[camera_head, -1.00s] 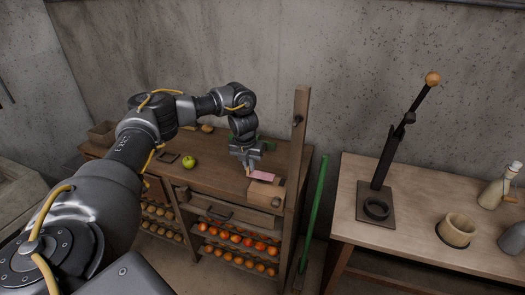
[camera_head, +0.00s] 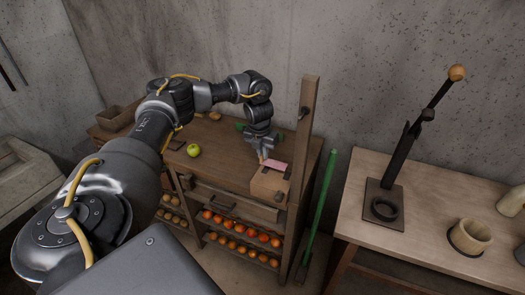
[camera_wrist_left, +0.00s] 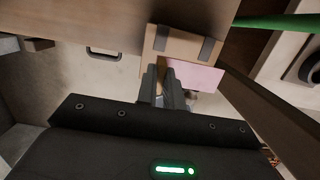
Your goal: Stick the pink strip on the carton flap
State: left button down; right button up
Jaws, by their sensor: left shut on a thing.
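The pink strip (camera_head: 276,165) is held in my left gripper (camera_head: 263,160), whose jaws are shut on its left end. The strip sticks out to the right of the jaws, at the top of the brown carton (camera_head: 268,186), near the bench's right front. In the left wrist view, the pink strip (camera_wrist_left: 197,76) shows to the right of my left gripper's fingers (camera_wrist_left: 166,84). The carton (camera_wrist_left: 178,44) there has two dark bands and lies beyond the fingers. I cannot tell whether the strip touches the carton flap. My right gripper is not in view.
A wooden post (camera_head: 303,130) stands just right of the carton. A green apple (camera_head: 193,150) sits on the bench to the left. Racks of orange fruit (camera_head: 240,231) are below. A second table (camera_head: 420,205) with a black lever stand (camera_head: 385,185) is at the right.

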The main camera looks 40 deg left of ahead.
aim_at(263, 161)
pick_arm(q)
notch_tip(263, 161, down, 4)
jog(key=shift+b, duration=1)
jog(key=shift+f+b, duration=0.35)
jog(key=shift+f, duration=0.35)
jog(key=shift+d+f, duration=0.1)
jog(key=shift+f, duration=0.3)
jog(key=shift+f+b, duration=0.15)
jog(key=shift+b, duration=0.15)
jog(key=shift+f, duration=0.2)
jog(key=c, duration=1.5)
grip_release()
jog(key=shift+o, duration=0.2)
jog(key=shift+r, duration=0.1)
